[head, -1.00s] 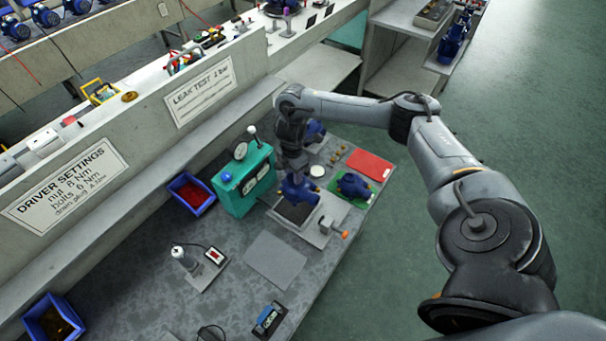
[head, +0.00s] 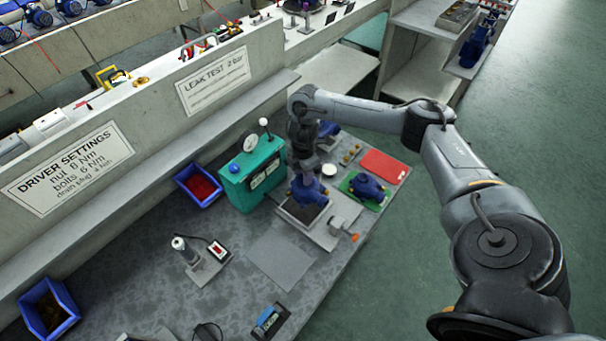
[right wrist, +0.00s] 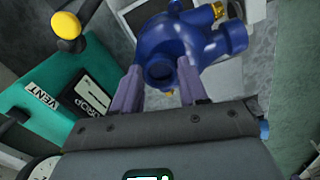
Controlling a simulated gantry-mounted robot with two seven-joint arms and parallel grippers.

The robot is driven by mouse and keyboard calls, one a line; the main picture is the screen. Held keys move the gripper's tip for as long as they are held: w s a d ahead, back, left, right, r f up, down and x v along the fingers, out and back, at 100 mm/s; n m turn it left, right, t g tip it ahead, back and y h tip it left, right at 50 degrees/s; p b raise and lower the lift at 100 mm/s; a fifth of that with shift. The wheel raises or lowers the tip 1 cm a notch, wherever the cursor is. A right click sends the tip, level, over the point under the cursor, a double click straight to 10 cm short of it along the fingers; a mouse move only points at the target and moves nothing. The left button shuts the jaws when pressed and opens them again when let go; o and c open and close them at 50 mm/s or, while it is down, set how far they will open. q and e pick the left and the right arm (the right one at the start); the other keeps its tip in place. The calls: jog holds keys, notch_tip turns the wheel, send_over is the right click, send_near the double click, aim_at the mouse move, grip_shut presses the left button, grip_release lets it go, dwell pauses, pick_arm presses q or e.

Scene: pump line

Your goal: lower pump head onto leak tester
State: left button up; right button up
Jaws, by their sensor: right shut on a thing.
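The blue pump head (head: 309,190) with brass fittings is held by my right gripper (head: 304,172) over the dark plate of the leak tester. In the right wrist view the two fingers of my right gripper (right wrist: 160,88) are on either side of the pump head's round blue neck (right wrist: 178,45). The leak tester (head: 248,176) is a green box with a gauge and a knobbed lever; its plate (head: 290,216) is beside it. Whether the pump head touches the plate is hard to tell. My left gripper is not in view.
Another blue pump part (head: 367,186) sits on a green mat, near a red mat (head: 385,166). A blue bin of red parts (head: 198,186) stands left of the tester. A grey mat (head: 282,260) lies empty in front. An orange-tipped clamp (head: 345,235) is at the plate's right.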

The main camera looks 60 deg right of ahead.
jog(key=shift+f, duration=0.8)
jog(key=shift+p, duration=0.4)
dwell(0.4)
dwell(0.6)
jog(key=shift+p, duration=0.4)
jog(key=shift+f, duration=0.1)
jog(key=shift+f, duration=0.35)
dwell(0.7)
jog(key=shift+f, duration=0.25)
dwell(0.4)
